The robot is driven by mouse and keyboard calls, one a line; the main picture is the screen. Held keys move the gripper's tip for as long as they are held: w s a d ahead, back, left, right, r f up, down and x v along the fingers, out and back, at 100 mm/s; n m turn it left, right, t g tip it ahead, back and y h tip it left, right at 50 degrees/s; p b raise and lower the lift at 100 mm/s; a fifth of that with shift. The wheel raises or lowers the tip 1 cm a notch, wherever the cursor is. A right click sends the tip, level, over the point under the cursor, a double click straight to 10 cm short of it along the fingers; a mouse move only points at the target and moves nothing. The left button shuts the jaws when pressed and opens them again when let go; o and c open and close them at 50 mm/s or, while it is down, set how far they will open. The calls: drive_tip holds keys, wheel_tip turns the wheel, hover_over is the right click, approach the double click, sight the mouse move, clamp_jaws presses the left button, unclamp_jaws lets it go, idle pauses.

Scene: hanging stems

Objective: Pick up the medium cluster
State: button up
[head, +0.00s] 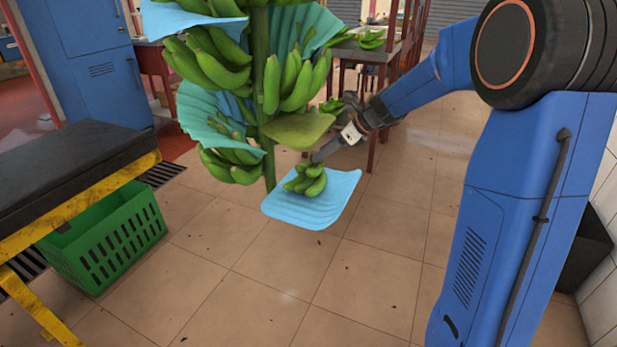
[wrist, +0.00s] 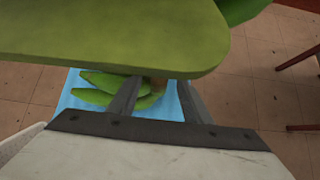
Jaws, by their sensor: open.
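A small cluster of green bananas (head: 305,181) rests on a light blue sheet (head: 340,205) under the hanging stem (head: 268,130). Larger clusters (head: 210,68) hang on the stem above it. I cannot tell for sure which one is the medium cluster. My gripper (head: 318,160) is at the top of the low cluster, reaching in from the right. In the wrist view the open fingers (wrist: 158,92) stand either side of the cluster's brownish stalk end, and its bananas (wrist: 100,88) show at the left. A broad green slab (wrist: 110,35) hides much of the cluster there.
The green slab (head: 298,130) on the stem sits close above my gripper. Blue-green sheets (head: 205,118) separate the upper clusters. A green crate (head: 110,238) and a black-topped yellow bench (head: 75,165) stand at the left. The tiled floor in front is clear.

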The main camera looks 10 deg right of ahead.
drive_tip(key=shift+a+f, duration=0.1)
drive_tip(key=shift+c, duration=0.5)
drive_tip(key=shift+w, duration=0.1)
clamp_jaws()
